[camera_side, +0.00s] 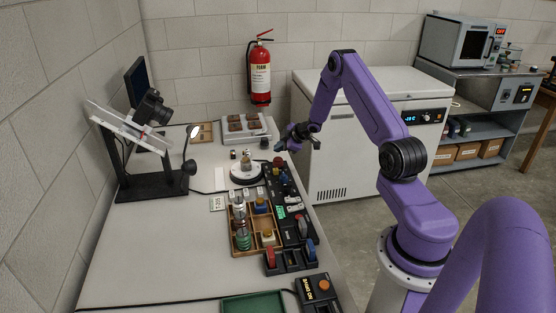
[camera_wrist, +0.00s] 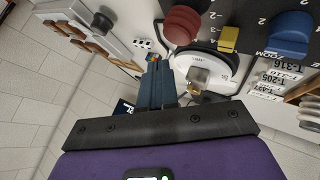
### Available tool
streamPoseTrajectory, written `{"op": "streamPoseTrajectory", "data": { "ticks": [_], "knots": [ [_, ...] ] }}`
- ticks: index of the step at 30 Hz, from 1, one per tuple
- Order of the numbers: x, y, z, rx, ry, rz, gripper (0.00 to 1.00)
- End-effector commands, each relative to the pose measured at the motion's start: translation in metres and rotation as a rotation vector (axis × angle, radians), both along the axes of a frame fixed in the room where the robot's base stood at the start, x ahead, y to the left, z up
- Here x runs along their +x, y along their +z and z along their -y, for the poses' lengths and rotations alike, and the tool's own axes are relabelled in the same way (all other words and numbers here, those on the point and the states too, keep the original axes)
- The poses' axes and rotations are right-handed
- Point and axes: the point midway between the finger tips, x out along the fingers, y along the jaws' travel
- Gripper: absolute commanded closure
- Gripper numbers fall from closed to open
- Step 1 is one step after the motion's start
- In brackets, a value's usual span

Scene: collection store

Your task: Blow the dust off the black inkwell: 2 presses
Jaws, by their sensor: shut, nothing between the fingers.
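My gripper (camera_side: 286,143) is shut and empty, raised above the far end of the bench near the white round stand (camera_side: 247,175). In the wrist view its fingers (camera_wrist: 154,62) are together beside that stand (camera_wrist: 228,85). A small pale and tan object (camera_side: 246,158) sits on the stand; in the wrist view it looks like a pale block (camera_wrist: 199,75). I cannot make out a black inkwell with certainty. A dark red round piece (camera_wrist: 182,24) stands on the black panel (camera_wrist: 240,14), with a yellow piece (camera_wrist: 229,39) and a blue piece (camera_wrist: 290,34); whether one is a blower I cannot tell.
A wooden compartment tray (camera_side: 256,249) holds bottles and coloured pieces. A pale tray (camera_side: 262,137) with brown items lies at the back. A camera stand (camera_side: 148,185) and a lamp (camera_side: 192,132) stand left. A box with an orange button (camera_side: 324,285) is in front.

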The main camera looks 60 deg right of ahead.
Motion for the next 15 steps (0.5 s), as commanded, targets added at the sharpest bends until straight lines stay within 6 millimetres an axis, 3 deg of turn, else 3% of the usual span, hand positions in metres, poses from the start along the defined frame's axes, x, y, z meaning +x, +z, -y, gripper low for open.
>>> {"op": "streamPoseTrajectory", "data": {
  "ticks": [9, 15],
  "knots": [
    [0.000, 0.028, 0.000, -0.002, 0.001, 0.001, 1.00],
    [0.000, 0.036, 0.000, -0.001, 0.001, 0.000, 1.00]
  ]
}}
